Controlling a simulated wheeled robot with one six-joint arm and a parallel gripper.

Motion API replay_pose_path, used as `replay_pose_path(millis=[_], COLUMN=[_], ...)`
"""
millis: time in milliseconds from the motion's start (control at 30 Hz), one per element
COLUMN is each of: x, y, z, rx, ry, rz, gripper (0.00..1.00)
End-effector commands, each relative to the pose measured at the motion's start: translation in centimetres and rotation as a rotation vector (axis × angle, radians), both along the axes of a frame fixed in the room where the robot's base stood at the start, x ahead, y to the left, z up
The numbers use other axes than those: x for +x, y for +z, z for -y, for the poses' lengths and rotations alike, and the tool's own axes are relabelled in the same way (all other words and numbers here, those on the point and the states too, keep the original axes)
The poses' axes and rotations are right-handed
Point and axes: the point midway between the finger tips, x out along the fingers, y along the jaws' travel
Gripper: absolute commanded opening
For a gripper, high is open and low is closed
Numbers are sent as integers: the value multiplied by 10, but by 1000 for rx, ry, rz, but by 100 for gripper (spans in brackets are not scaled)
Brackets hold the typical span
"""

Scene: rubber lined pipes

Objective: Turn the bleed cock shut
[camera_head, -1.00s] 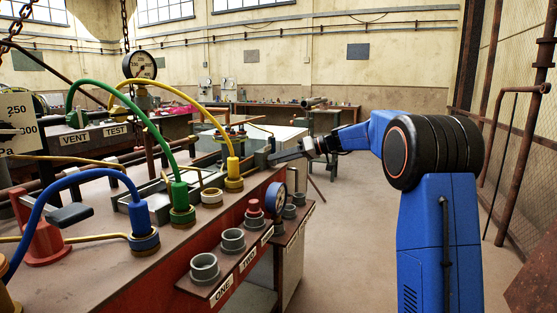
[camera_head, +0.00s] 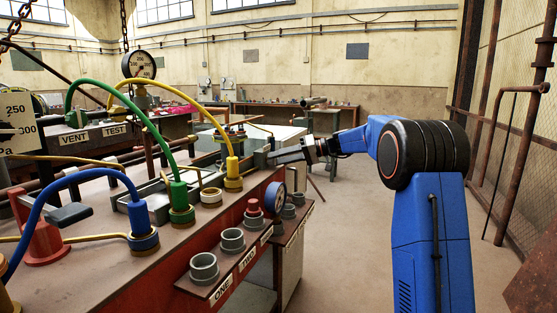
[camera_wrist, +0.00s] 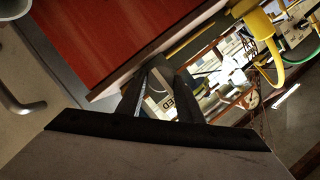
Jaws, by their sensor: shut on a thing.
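My gripper (camera_head: 274,157) reaches from the right to the far right corner of the red bench. In the wrist view its two dark fingers (camera_wrist: 160,90) are closed in around a small grey piece (camera_wrist: 158,70), which seems to be the handle of the bleed cock. The fingers hide most of it, and I cannot tell its angle. A white label with the letters "ED" (camera_wrist: 181,103) shows just beyond the fingers. In the head view a grey block (camera_head: 261,158) stands at the fingertips; the cock itself is too small to make out there.
The red bench (camera_head: 150,285) carries blue, green (camera_head: 181,205) and yellow (camera_head: 233,178) hose fittings. Open floor (camera_head: 350,270) lies right of the bench.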

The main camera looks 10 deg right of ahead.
Motion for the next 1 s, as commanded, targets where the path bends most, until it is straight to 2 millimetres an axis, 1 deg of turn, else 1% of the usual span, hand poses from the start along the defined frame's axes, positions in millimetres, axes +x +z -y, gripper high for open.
replay_pose_path(millis=[100, 133, 200, 667, 767, 1000], x=[0, 0, 0, 0, -1, -3], y=[0, 0, 0, -1, 0, 2], z=[1, 1, 1, 0, 0, -2], rx=[0, 0, 0, -17, -50, -184], ry=[-3, -3, -3, -2, -2, -1], rz=[1, 1, 1, 20, 65, 251], gripper=[11, 38, 52, 52, 52, 52])
